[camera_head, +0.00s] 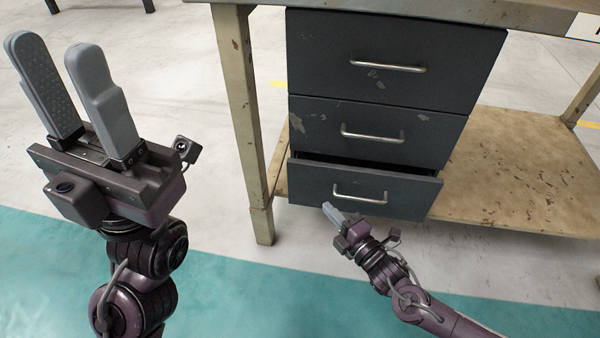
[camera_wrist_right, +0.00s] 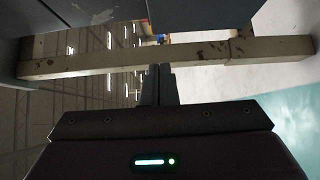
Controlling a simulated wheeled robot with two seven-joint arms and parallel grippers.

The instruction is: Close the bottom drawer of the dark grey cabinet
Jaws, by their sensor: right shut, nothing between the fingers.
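The dark grey cabinet (camera_head: 385,62) hangs under the workbench in the head view, with three drawers and metal bar handles. The bottom drawer (camera_head: 310,183) stands partly open, its top opening showing as a dark gap; its handle (camera_head: 360,195) is on the front. My right gripper (camera_head: 331,212) is shut and empty, low in front of the drawer's lower edge, left of the handle; I cannot tell whether it touches. Its shut fingers (camera_wrist_right: 158,85) also show in the right wrist view. My left gripper (camera_head: 65,85) is raised at the left, fingers apart, empty, away from the cabinet.
A worn beige bench leg (camera_head: 243,120) stands just left of the cabinet. A wooden lower shelf (camera_head: 520,175) extends to the right. The floor in front is clear, with a teal strip (camera_head: 240,295) nearest me. A beige beam (camera_wrist_right: 90,62) crosses the right wrist view.

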